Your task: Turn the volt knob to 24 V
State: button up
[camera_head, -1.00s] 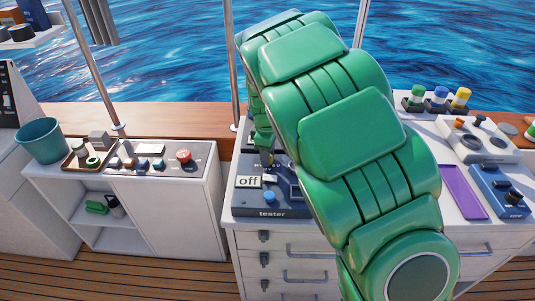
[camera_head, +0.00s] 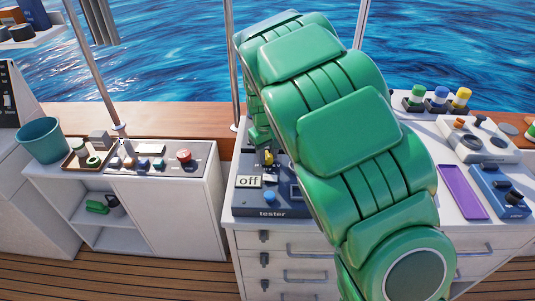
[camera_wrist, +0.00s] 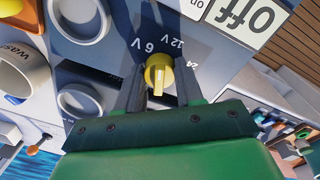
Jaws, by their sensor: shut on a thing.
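The yellow volt knob (camera_wrist: 158,75) sits on the grey tester panel between my two fingertips in the wrist view. Printed marks 6 V, 12 V and 24 stand around it. Its raised ridge runs roughly up and down in the picture; I cannot tell surely which mark it points to. My gripper (camera_wrist: 160,88) is shut on the knob, one finger on each side. In the head view the knob shows as a small yellow spot (camera_head: 268,158) on the tester (camera_head: 270,212), and my green arm hides much of the area around it.
An "off" display (camera_head: 249,181) and a blue button (camera_head: 269,196) are on the tester close by. Grey round parts (camera_wrist: 82,102) lie left of my fingers in the wrist view. A purple tray (camera_head: 462,191) and a blue box (camera_head: 500,190) are to the right.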

aim_at(266, 153)
jog(key=m, duration=0.7)
jog(key=shift+w, duration=0.1)
jog(key=m, duration=0.4)
jog(key=shift+g, duration=0.3)
jog(key=shift+m, duration=1.8)
jog(key=o, duration=1)
jog(key=shift+o, duration=0.2)
jog(key=shift+r, duration=0.1)
jog(key=shift+w+a+r, duration=0.1)
jog(key=shift+r, duration=1.85)
jog(key=shift+w+a+r, duration=0.1)
jog(key=shift+r, duration=1.8)
